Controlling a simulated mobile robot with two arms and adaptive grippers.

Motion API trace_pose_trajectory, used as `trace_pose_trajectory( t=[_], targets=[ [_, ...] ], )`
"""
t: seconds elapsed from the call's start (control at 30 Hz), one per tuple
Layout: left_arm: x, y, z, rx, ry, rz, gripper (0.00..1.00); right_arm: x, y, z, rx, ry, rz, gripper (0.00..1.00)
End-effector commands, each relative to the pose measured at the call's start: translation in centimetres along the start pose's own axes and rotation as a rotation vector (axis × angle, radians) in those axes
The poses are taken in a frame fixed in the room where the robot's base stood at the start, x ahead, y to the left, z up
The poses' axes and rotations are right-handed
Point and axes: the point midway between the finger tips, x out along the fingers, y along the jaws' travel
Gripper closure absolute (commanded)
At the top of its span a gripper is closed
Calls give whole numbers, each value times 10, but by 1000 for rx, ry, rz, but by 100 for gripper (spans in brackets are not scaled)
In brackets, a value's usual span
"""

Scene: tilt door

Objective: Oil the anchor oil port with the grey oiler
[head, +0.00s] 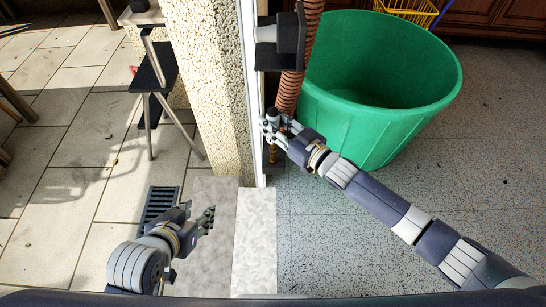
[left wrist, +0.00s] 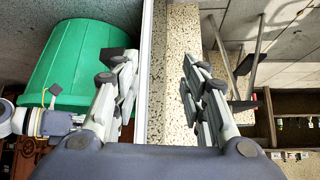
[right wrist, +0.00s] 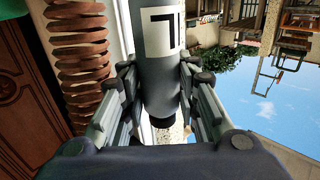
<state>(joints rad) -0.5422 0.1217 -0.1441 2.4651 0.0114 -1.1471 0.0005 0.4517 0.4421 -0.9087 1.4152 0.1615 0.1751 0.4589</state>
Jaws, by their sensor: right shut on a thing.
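The grey oiler, a grey cylinder with a black-and-white label (right wrist: 162,60), stands between the fingers of my right gripper (right wrist: 155,98) in the right wrist view. That gripper is shut on it. In the head view my right gripper (head: 277,126) holds it close beside the white door-frame edge. A small dark and brass-coloured part (head: 272,158) shows just below there; I cannot tell whether it is the oiler's tip or the anchor oil port. My left gripper (head: 208,217) is low at the left of the frame, open and empty; its spread fingers also show in the left wrist view (left wrist: 160,78).
A large green tub (head: 375,85) stands right behind my right gripper. A rusty coil spring (head: 298,70) and a dark bracket (head: 282,40) run along the frame (head: 250,90). A speckled pillar (head: 208,70) and a metal stand (head: 155,80) are to the left.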

Motion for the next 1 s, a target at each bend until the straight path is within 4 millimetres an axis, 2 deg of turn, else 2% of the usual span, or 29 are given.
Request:
trace_pose_trajectory(
  t=[0.77,1.0],
  targets=[
    [-21,-7,60,-7,-276,-15,60,0,0,-14,0,2,0,100],
    [-36,-9,71,-10,-357,-19,60,0,0,-25,0,2,0,100]
  ],
)
